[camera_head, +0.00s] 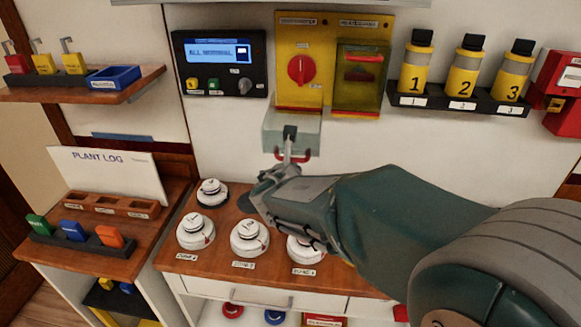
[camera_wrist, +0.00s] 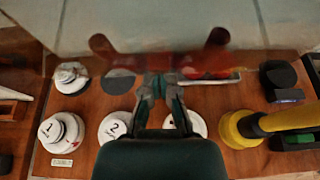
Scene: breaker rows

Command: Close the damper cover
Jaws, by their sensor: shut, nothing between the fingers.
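The yellow damper panel (camera_head: 322,35) on the wall has a red rotary knob (camera_head: 301,70) on its left half, uncovered. A clear cover (camera_head: 283,130) with a red handle (camera_head: 280,155) sticks out below that knob, swung down and open. On the right half, a tinted cover (camera_head: 360,80) lies flat over its switch. My gripper (camera_head: 289,140) is shut and empty, its tips at the open cover's front edge. In the wrist view the closed fingers (camera_wrist: 161,86) point at the blurred red handle (camera_wrist: 160,62); whether they touch is unclear.
White round detectors (camera_head: 249,236) stand on the wooden counter (camera_head: 172,262) below my arm. A display box (camera_head: 223,62) is left of the panel. Numbered yellow bottles (camera_head: 464,70) stand in a rack at right. A small shelf (camera_head: 130,88) juts out at left.

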